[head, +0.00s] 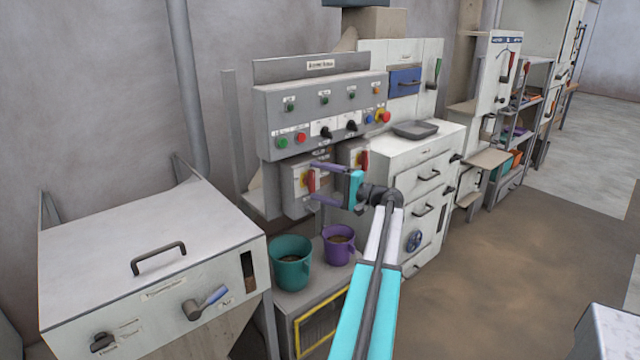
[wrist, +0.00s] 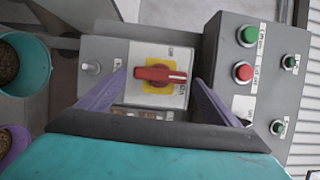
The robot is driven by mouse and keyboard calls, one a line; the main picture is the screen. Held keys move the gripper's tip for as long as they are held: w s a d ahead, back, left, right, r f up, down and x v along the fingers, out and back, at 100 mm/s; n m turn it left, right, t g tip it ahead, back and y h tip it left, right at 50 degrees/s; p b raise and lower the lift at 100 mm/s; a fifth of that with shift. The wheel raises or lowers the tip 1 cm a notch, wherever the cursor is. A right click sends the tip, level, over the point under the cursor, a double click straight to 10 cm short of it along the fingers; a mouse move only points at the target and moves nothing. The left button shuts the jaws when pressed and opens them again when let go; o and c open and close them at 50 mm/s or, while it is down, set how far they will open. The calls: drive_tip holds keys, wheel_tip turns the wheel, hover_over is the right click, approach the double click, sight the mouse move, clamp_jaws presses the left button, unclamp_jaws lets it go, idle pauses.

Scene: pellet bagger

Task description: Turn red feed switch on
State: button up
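A red rotary switch (head: 310,181) sits on a yellow plate on a grey box under the control panel. In the wrist view the red handle (wrist: 160,74) lies crosswise, with small labels around it that are hard to read. In the head view the handle stands roughly upright. My gripper (head: 314,182) is open, its purple fingers above and below the handle in the head view. In the wrist view the fingers of my gripper (wrist: 162,90) show to either side of the handle, apart from it. A second red switch (head: 364,159) sits on the neighbouring box to the right.
The control panel (head: 268,111) with green and red buttons is above the switch boxes. A teal bucket (head: 291,272) and a purple bucket (head: 339,250) stand below on a grey stand. A white cabinet (head: 400,165) stands close on the right. The floor further right is clear.

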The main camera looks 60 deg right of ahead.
drive_tip(key=shift+s, duration=0.1)
drive_tip(key=s+b, duration=0.2)
drive_tip(key=s, duration=1.1)
drive_tip(key=shift+s+d, duration=0.35)
drive_tip(key=shift+d, duration=0.1)
drive_tip(key=shift+f, duration=0.1)
